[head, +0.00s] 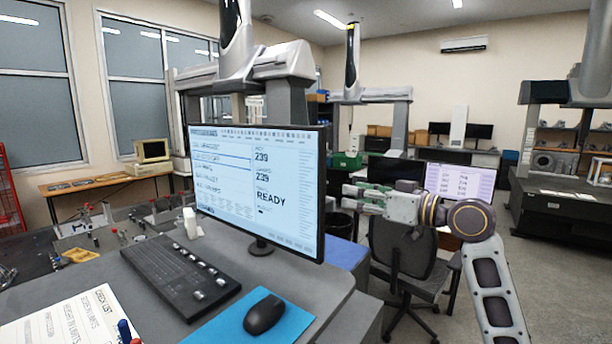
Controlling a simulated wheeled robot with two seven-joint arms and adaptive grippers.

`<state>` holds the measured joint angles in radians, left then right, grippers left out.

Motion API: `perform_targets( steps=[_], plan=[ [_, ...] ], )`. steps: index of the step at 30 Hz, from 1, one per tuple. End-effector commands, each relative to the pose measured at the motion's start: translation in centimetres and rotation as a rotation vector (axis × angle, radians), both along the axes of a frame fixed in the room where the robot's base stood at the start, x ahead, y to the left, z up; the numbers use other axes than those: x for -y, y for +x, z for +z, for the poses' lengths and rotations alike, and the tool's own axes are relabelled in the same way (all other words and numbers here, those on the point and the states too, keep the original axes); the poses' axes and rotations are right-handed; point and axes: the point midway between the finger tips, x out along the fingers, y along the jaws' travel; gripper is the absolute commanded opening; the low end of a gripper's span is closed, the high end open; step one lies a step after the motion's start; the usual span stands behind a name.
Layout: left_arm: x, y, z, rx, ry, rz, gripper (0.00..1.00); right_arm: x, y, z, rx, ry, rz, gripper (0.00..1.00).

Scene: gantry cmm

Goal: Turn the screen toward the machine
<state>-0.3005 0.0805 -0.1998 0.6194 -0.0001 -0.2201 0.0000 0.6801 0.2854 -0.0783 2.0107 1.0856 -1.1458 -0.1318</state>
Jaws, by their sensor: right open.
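The screen (235,190) is a black-framed monitor on a short stand (261,247) on the grey desk. Its lit face is turned toward me and shows tables and the word READY. The machine (268,68), a grey gantry with a vertical column, rises behind the screen, which hides part of it. My right gripper (352,196) is open and empty to the right of the screen, its fingers pointing left toward the screen's right edge. A gap shows between the fingertips and the frame in this view; the depth is hard to tell. My left gripper is not in view.
A keyboard (180,275), a black mouse (264,314) on a blue mat (215,333) and a checklist (75,322) lie on the desk in front of the screen. An office chair (405,262) stands behind my right arm. Open floor lies at the right.

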Motion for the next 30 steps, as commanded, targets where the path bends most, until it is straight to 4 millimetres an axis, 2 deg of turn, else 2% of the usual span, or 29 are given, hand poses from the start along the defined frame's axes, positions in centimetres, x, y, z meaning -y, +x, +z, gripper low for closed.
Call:
perform_targets(
  steps=[1, 3, 8, 22, 30],
  plan=[
    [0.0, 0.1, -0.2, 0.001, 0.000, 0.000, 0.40, -0.4, -1.6, 1.6, 0.038, -0.012, 0.025, 0.41],
    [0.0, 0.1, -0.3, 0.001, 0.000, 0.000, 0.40, -0.9, -3.4, 3.2, 0.070, -0.025, 0.054, 0.41],
    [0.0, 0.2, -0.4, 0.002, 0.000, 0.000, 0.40, -1.5, -5.5, 4.7, 0.108, -0.044, 0.088, 0.41],
    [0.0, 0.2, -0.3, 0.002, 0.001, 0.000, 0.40, -1.7, -5.5, 4.9, 0.110, -0.045, 0.091, 0.41],
    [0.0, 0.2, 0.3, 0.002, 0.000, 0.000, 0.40, -3.2, -4.4, 5.0, 0.109, -0.043, 0.092, 0.41]
  ],
)
